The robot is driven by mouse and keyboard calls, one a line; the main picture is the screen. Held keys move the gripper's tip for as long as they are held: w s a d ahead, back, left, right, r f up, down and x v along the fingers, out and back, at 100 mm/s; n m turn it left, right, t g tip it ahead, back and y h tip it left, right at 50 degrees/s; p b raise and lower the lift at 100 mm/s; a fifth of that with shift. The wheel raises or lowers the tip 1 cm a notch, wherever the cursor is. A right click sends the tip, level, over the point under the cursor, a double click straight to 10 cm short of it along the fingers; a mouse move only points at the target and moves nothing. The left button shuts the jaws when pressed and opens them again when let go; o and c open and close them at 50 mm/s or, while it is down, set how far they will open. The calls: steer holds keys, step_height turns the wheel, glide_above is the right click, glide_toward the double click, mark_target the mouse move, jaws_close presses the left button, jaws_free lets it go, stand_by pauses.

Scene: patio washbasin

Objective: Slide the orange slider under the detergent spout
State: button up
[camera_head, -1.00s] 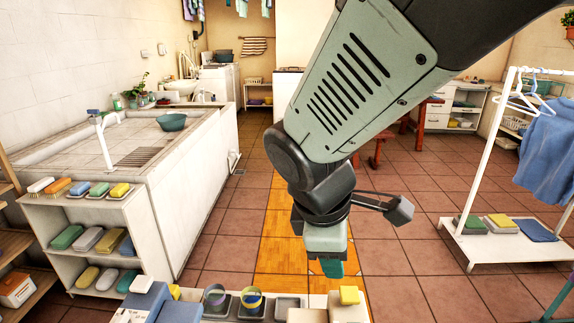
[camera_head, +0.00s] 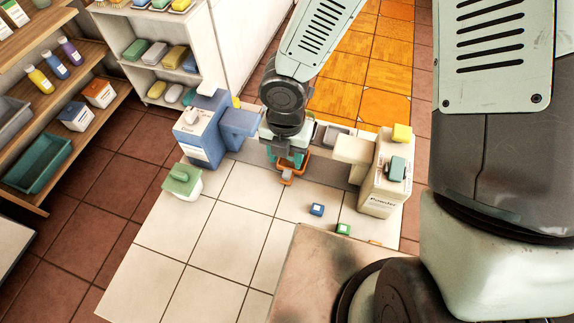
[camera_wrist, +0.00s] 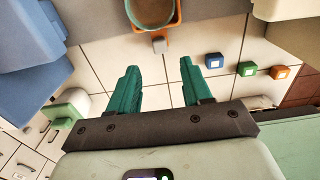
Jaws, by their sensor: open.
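The orange slider (camera_head: 287,178) is between the two dispensers in the head view, partly hidden by my gripper (camera_head: 290,160). In the wrist view the slider (camera_wrist: 179,14) carries a round cup (camera_wrist: 150,12), and its small tab (camera_wrist: 159,45) points toward me. My gripper (camera_wrist: 158,72) is open and empty, its teal fingers apart, with the tab a little beyond the gap. A blue dispenser (camera_head: 200,137) has a spout (camera_head: 240,126) reaching right. A cream dispenser marked Powder (camera_head: 381,187) has a spout (camera_head: 353,149) reaching left.
Small blue (camera_head: 316,209) and green (camera_head: 343,229) blocks lie on the tiles at right; an orange block (camera_wrist: 280,72) also shows in the wrist view. A white and green container (camera_head: 182,182) stands left. The tiles in front are mostly clear.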

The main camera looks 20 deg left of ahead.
mark_target(287, 173)
step_height(287, 173, down, 7)
steer(key=shift+r, duration=0.15)
jaws_close()
stand_by(0.4)
